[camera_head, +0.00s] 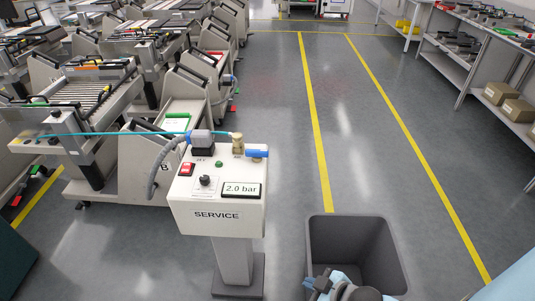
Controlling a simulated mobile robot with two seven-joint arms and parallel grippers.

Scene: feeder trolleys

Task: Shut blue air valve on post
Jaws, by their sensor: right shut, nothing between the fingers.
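The blue air valve lever (257,153) sticks out to the right from a brass valve body (238,144) on top of the service box (217,216). The box stands on a grey post (233,261), and its display (241,189) reads 2.0 bar. A thin cyan hose (100,134) runs left from the valve area. My right gripper (318,282) is at the bottom of the view, in front of the grey bin, well below and right of the lever and apart from it. It is shut and empty. My left gripper is not in view.
An open grey bin (314,240) stands right of the post. Feeder trolleys (135,165) crowd the left side. The floor aisle between yellow lines (315,125) is clear. Shelves with cardboard boxes (501,93) stand at the right.

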